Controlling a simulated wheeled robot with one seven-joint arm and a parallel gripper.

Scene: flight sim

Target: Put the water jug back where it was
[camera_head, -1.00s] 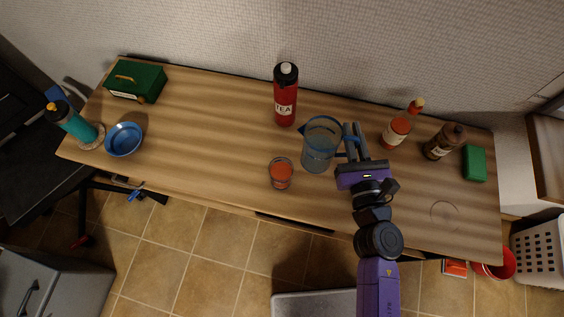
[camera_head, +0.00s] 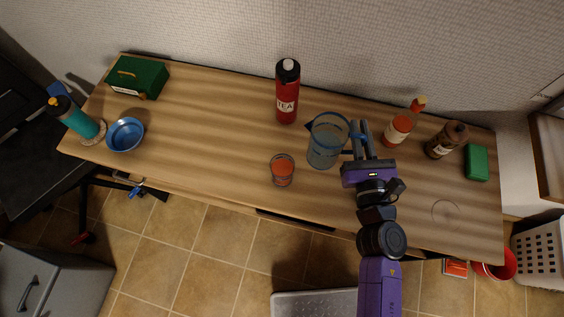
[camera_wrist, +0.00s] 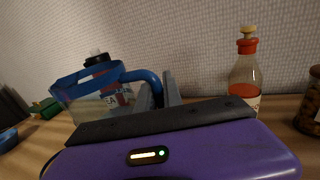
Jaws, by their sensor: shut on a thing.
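The water jug (camera_head: 325,146) is a clear blue-tinted pitcher with a blue rim and handle, near the middle of the counter. It looks nearly upright; I cannot tell if its base touches the wood. My gripper (camera_head: 358,138) is at its right side, shut on the blue handle. In the wrist view the jug (camera_wrist: 95,100) is left of my gripper (camera_wrist: 158,92), and the handle reaches between the fingers. A faint ring mark (camera_head: 445,211) shows on the bare wood at the right front.
A glass with red-orange drink (camera_head: 282,170) stands just left of the jug. A red TEA bottle (camera_head: 287,95) is behind it. A sauce bottle (camera_head: 398,130), a brown jar (camera_head: 440,145) and a green box (camera_head: 475,162) line the back right. The right front is clear.

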